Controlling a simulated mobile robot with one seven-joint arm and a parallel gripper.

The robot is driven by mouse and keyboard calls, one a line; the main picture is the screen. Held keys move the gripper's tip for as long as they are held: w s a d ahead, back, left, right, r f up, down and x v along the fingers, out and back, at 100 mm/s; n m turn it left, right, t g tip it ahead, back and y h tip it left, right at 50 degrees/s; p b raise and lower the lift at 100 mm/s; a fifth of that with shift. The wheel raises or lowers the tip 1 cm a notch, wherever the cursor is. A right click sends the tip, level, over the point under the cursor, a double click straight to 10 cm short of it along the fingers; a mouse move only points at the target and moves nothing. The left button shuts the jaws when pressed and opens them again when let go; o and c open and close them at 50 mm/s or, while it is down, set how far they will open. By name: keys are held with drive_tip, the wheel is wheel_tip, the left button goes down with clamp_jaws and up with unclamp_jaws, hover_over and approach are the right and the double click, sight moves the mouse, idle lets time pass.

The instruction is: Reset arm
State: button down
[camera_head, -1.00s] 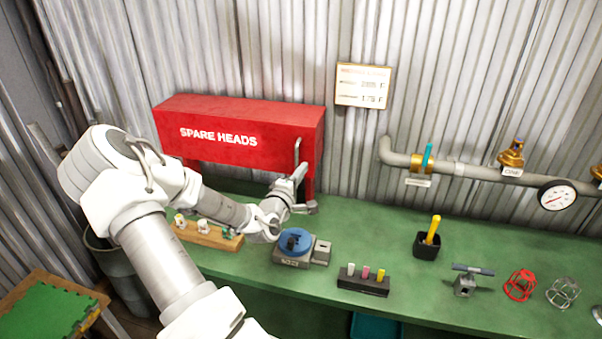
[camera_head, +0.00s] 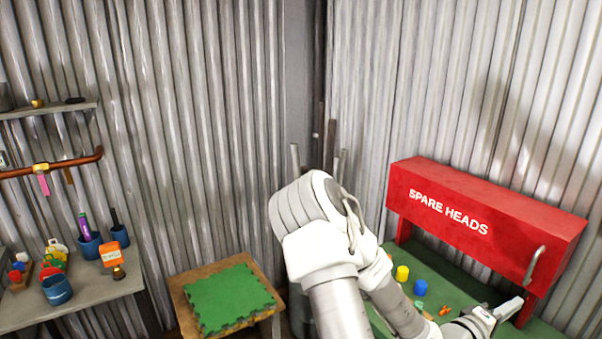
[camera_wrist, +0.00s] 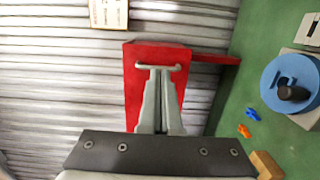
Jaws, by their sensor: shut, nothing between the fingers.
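My gripper (camera_head: 512,308) shows at the lower right of the head view, low in front of the red SPARE HEADS box (camera_head: 455,215). In the wrist view my gripper (camera_wrist: 158,75) has its fingers together with nothing between them. Its tips overlap the red box (camera_wrist: 132,95) and its grey handle (camera_wrist: 180,67) there; I cannot tell the gap to them. My arm is bent, with its elbow raised in the middle of the head view.
The green bench (camera_head: 450,285) holds a yellow piece (camera_head: 402,273) and a blue piece (camera_head: 420,288) near my arm. A blue round fixture (camera_wrist: 275,75) shows in the wrist view. A stool with a green mat (camera_head: 230,298) and a grey side table (camera_head: 85,306) stand left.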

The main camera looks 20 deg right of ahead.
drive_tip(key=w+a+f+m+t+y, duration=0.1)
drive_tip(key=w+a+f+m+y, duration=0.15)
drive_tip(key=w+a+y, duration=0.35)
drive_tip(key=w+a+f+m+t+y, duration=0.2)
drive_tip(key=w+a+f+y, duration=0.15)
drive_tip(key=a, duration=0.45)
drive_tip(key=w+a+r+t+y, duration=0.1)
drive_tip(key=w+a+r+y, duration=0.3)
drive_tip(key=a, duration=0.5)
drive_tip(key=s+a+r+n+y, duration=0.1)
drive_tip(key=s+a+r+y, duration=0.1)
drive_tip(key=a+r, duration=0.4)
drive_tip(key=s+a+r+n+y, duration=0.1)
drive_tip(key=s+a+r+y, duration=0.2)
drive_tip(key=a, duration=0.4)
drive_tip(key=s+a+r, duration=0.5)
drive_tip(key=s+r, duration=0.1)
drive_tip(key=s, duration=0.4)
drive_tip(key=shift+s+r+n+g+h, duration=0.15)
drive_tip(key=shift+r+n+g+h, duration=0.1)
drive_tip(key=shift+n+g+h, duration=0.2)
drive_tip(key=shift+d, duration=0.15)
